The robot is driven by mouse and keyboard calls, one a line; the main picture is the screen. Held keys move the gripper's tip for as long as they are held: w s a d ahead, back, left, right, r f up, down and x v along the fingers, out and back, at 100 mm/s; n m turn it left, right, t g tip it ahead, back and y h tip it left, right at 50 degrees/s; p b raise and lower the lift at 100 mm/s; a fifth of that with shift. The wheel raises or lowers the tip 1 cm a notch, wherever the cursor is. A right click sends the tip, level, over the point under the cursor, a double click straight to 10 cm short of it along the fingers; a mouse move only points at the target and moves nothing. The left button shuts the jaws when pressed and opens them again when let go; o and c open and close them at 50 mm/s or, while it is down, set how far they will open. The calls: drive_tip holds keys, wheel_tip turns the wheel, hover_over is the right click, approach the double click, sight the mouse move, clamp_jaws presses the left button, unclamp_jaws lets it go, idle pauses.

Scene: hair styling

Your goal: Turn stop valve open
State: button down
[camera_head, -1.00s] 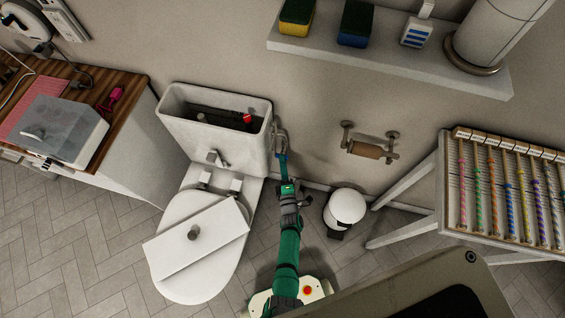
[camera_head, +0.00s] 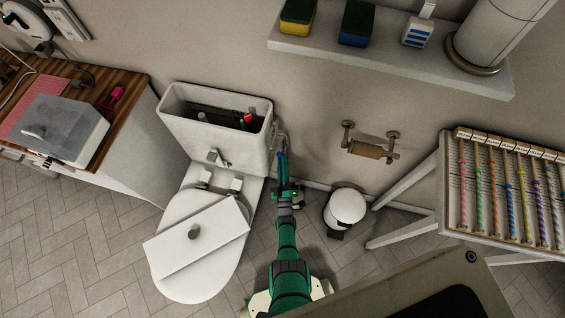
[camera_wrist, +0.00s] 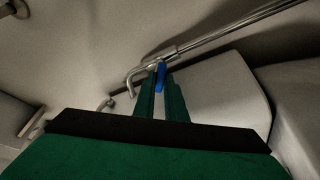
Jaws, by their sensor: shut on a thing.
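The stop valve is on the metal water pipe beside the toilet tank; its blue handle (camera_wrist: 161,75) shows between my fingertips in the wrist view. In the head view the blue handle (camera_head: 282,161) is small, just right of the tank. My gripper (camera_wrist: 163,88) has its two green fingers close together, shut on the blue handle. In the head view my gripper (camera_head: 286,186) reaches up from the floor side to the handle. The chrome pipe (camera_wrist: 215,38) runs up to the right from the valve. The fingers hide part of the handle.
The toilet tank (camera_head: 169,97) is open, and its lid (camera_head: 215,232) lies across the seat. A white bin (camera_head: 347,206) and a paper holder (camera_head: 367,150) are to the right. A rack of colored rods (camera_head: 510,190) stands farther right. A wooden-topped counter (camera_head: 128,92) is at left.

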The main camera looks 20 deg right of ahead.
drive_tip(key=shift+m, duration=0.5)
drive_tip(key=shift+s+m+h, duration=0.1)
drive_tip(key=shift+m+h, duration=0.2)
drive_tip(key=shift+h, duration=0.1)
drive_tip(key=c, duration=1.8)
unclamp_jaws()
drive_tip(key=v, duration=1)
drive_tip(key=shift+s+f, duration=0.2)
drive_tip(key=shift+s, duration=0.1)
drive_tip(key=shift+a, duration=0.15)
